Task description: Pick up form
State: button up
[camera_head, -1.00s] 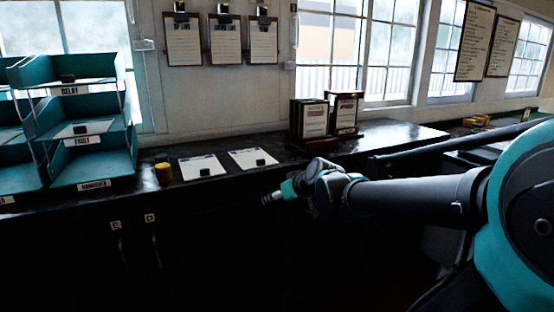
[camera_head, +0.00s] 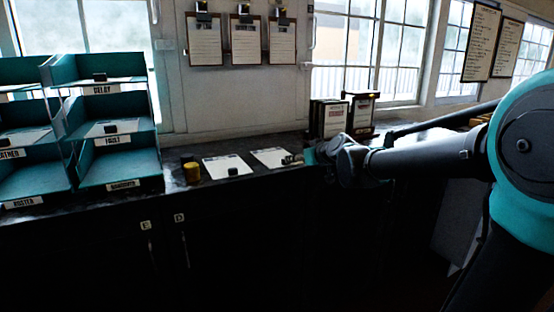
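Two white paper forms lie flat on the dark counter (camera_head: 300,140). The left form (camera_head: 214,163) has a small black block (camera_head: 233,172) on its lower part. The right form (camera_head: 265,154) has a small dark thing at its right edge, close to my gripper. My gripper (camera_head: 308,157) is at the counter's front edge, just right of the right form. Its fingers are too small and dark to tell open from shut, and I cannot tell whether it touches anything.
A yellow-brown cylinder (camera_head: 192,172) stands between the trays and the left form. A holder with upright booklets (camera_head: 334,118) stands behind my gripper. Three clipboards (camera_head: 246,40) hang on the wall. Dark cabinets (camera_head: 215,245) are below the counter.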

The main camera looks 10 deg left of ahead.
jog(key=shift+x, duration=5.05)
jog(key=shift+d+f, duration=0.1)
jog(key=shift+f, duration=0.05)
grip_shut()
